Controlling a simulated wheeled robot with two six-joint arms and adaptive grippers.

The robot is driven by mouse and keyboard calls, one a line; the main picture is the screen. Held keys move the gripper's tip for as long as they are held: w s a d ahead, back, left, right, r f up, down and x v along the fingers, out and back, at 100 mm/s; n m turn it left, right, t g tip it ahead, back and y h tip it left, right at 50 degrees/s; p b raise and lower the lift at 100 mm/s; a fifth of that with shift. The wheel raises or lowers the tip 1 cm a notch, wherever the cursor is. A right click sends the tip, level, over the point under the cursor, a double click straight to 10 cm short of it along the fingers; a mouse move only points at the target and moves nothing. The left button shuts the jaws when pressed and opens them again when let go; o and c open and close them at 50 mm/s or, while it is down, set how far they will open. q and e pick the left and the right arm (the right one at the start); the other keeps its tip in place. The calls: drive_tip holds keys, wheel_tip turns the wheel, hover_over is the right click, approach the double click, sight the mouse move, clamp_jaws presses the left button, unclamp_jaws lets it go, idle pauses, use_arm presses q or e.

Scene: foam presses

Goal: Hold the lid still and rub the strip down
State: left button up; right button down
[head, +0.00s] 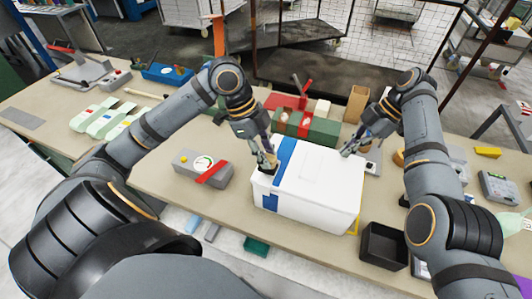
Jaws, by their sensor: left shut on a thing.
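A white box with a lid (318,172) stands near the middle of the bench. A blue strip (286,152) runs over the left part of its lid, with blue also showing lower on the front face. My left gripper (268,165) is at the lid's left edge, beside the strip, shut on a small dark piece that its fingers partly hide. I cannot tell how firmly this piece touches the box. My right gripper (347,152) is at the lid's back right corner, fingertips close to the surface. Whether it is open or shut is unclear.
A grey gauge unit with a red lever (203,169) stands left of the box. A green and red case (308,127) is behind it, beside a cardboard box (357,104). A black open bin (384,246) is at front right. Bench left of the gauge is partly clear.

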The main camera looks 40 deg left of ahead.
sight(338, 164)
drive_tip(key=shift+f, duration=1.3)
drive_tip(key=shift+f, duration=0.65)
idle(6.0)
